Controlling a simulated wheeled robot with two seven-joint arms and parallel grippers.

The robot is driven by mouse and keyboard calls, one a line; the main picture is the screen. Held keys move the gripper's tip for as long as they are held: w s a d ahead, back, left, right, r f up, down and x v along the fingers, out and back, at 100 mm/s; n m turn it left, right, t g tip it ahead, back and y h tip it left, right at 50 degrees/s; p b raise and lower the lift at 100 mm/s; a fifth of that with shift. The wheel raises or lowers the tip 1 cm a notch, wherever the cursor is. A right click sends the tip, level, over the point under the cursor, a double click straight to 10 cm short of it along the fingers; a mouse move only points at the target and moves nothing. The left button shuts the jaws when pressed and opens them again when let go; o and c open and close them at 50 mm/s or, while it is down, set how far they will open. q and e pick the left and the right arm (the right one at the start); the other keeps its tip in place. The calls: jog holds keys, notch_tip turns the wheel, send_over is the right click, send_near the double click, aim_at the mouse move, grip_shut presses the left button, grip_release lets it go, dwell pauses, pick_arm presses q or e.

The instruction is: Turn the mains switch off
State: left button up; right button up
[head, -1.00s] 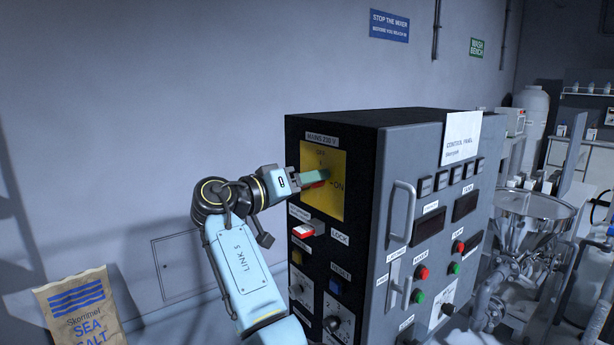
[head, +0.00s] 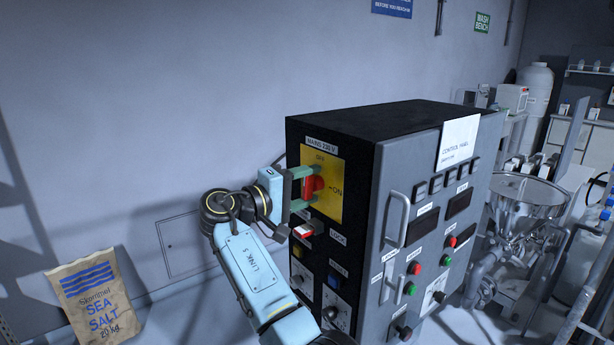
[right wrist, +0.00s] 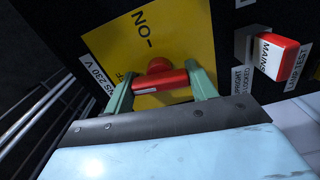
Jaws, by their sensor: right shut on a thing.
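The mains switch has a red handle (head: 315,187) on a yellow plate (head: 333,205) at the upper left of the black cabinet's near face, with OFF marked at the top and ON at the right. My right gripper (head: 306,188) has one green finger above the other, around the handle. In the right wrist view the red handle (right wrist: 160,82) lies between the two green fingers of my right gripper (right wrist: 162,90). The handle stands about upright on the plate, in line with OFF; its pointer end is hard to see. My left gripper is out of view.
Just below the plate, a red-and-white key-like switch (head: 303,230) sticks out close to my wrist. The grey front panel (head: 405,160) with handles and several buttons is to the right. A salt bag (head: 95,300) stands lower left; a steel hopper (head: 525,195) stands right.

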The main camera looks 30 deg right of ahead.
jog(key=shift+r+n+p, duration=0.15)
jog(key=shift+n+p, duration=0.4)
jog(key=shift+n, duration=0.25)
jog(key=o, duration=1)
jog(key=shift+a, duration=0.1)
jog(key=a+b, duration=0.1)
jog(key=a, duration=0.3)
jog(key=a+b, duration=0.2)
jog(key=a, duration=0.3)
jog(key=s+a+b, duration=0.1)
jog(key=a, duration=0.3)
jog(key=shift+a, duration=0.15)
